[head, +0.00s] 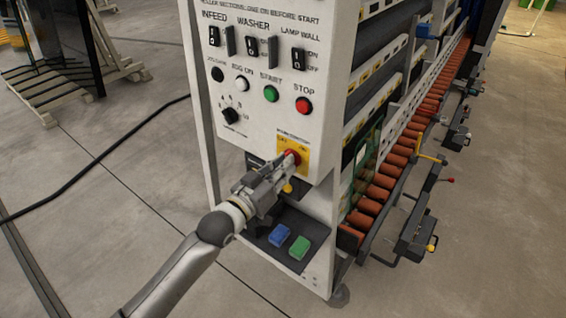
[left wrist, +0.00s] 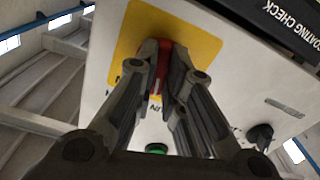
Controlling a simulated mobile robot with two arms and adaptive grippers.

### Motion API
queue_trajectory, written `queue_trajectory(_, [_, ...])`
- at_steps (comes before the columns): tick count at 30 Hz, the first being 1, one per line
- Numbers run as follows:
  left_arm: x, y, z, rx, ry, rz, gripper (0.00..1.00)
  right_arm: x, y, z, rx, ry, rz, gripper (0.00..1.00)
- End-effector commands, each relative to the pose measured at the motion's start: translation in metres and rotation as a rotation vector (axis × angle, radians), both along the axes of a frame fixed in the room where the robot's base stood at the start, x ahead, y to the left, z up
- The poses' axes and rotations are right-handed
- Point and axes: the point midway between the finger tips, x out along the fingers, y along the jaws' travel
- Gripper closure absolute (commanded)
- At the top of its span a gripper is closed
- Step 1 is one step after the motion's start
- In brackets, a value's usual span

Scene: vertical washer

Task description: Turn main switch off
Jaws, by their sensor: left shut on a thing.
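The main switch (head: 292,157) is a red knob on a yellow plate (head: 303,146), low on the white control panel in the head view. My left gripper (head: 287,163) reaches it from the lower left and is shut on the red knob. In the left wrist view the red knob (left wrist: 163,62) sits between the two fingertips, in front of the yellow plate (left wrist: 193,38). The fingers hide part of the knob and the plate lettering, so its exact setting cannot be read. My right gripper is not in view.
Above the switch are a red stop button (head: 303,105), a green start button (head: 271,94) and several black switches. A shelf below holds a blue block (head: 279,235) and a green block (head: 300,248). A roller conveyor (head: 390,170) runs right. The floor at left has a cable (head: 95,156).

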Motion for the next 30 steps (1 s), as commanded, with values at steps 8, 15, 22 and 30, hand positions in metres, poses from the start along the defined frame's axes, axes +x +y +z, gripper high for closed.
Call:
queue_trajectory(8, [-0.001, -0.001, 0.000, -0.206, 0.152, 0.001, 1.00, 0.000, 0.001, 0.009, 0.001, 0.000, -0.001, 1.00])
queue_trajectory(15, [0.000, 0.000, 0.000, -0.350, 0.257, 0.001, 1.00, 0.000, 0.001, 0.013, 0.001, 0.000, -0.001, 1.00])
queue_trajectory(22, [-0.001, -0.001, 0.000, -0.438, 0.321, 0.000, 1.00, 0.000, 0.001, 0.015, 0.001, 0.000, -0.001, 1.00])
queue_trajectory(30, [-0.001, -0.001, -0.001, -0.480, 0.351, 0.000, 1.00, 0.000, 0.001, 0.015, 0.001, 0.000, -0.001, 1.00])
